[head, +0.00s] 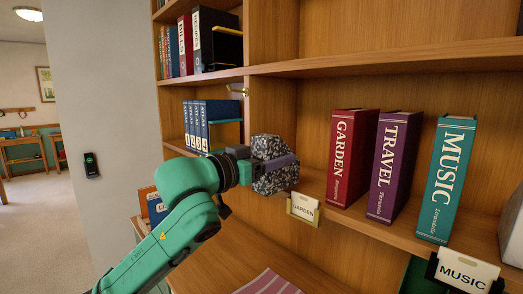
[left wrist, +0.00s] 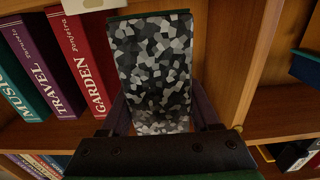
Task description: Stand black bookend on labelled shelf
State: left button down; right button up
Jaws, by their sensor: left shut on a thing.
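A block-shaped bookend (head: 268,147), speckled black, grey and white, is held in my left gripper (head: 270,168) in front of the shelf unit. In the left wrist view the bookend (left wrist: 152,60) fills the space between the two purple-grey fingers of the gripper (left wrist: 162,115), with a dark green edge at its top. The gripper is shut on it. The labelled shelf (head: 395,236) carries a GARDEN tag (head: 303,209) and a MUSIC tag (head: 464,272) on its front edge. The bookend is at the left of the GARDEN book, near the upright divider. My right gripper is not in view.
Upright GARDEN (head: 350,158), TRAVEL (head: 394,165) and MUSIC (head: 447,180) books stand on the shelf with gaps between them. A pale rounded object (head: 512,228) is at the right edge. Atlas volumes (head: 205,122) stand left of the divider. A black object (head: 227,47) is on the upper shelf.

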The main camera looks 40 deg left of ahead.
pick_arm(q)
jog(key=w+p, duration=0.3)
jog(key=w, duration=0.1)
jog(key=w+d+p, duration=0.1)
jog(key=w+p, duration=0.6)
jog(key=w, duration=0.1)
jog(key=shift+d+r, duration=0.15)
jog(key=shift+d, duration=0.2)
jog(key=shift+s+f+b, duration=0.1)
jog(key=shift+f+b, duration=0.55)
jog(key=shift+f, duration=0.55)
jog(key=shift+c, duration=0.2)
grip_release()
jog(key=shift+s, duration=0.1)
